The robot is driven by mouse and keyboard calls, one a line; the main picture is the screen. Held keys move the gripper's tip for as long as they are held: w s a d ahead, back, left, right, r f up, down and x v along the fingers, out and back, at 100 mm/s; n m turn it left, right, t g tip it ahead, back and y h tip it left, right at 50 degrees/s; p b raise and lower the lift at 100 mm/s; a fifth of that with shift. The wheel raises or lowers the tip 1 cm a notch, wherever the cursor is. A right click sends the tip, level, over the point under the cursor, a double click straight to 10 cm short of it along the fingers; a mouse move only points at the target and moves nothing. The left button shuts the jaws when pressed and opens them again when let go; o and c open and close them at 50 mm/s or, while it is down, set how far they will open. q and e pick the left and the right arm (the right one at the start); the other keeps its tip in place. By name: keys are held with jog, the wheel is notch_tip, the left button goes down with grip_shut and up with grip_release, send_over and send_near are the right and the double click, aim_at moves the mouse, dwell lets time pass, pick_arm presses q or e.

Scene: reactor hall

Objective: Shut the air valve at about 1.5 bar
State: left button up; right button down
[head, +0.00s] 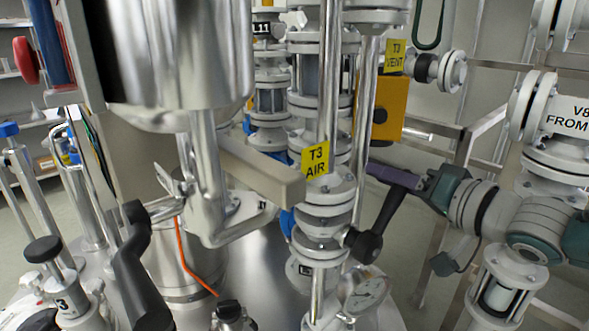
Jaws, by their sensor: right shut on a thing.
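The air valve (325,228) sits in the grey flanged pipe stack under a yellow "T3 AIR" tag (316,158). Its black lever (385,222) slants up and to the right from a dark hub. My right gripper (396,178) comes in from the right and is shut on the upper end of this lever; its purple finger partly hides the grip. A round pressure gauge (365,292) with a pale dial is low on the stack, tilted; its needle and numbers are too small to read. My left gripper is not in view.
A "T3 VENT" tag (395,55) and a yellow box (380,105) are behind my right gripper. Flanged "V8 FROM" piping (565,115) stands at right. A beige bar (250,170) and shiny pipes crowd the valve's left. A black bent handle (130,255) is further left.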

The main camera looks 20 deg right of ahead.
jog(key=c, duration=0.7)
grip_release()
jog(key=shift+s, duration=0.1)
jog(key=shift+p+v, duration=1.75)
jog(key=shift+v, duration=3.1)
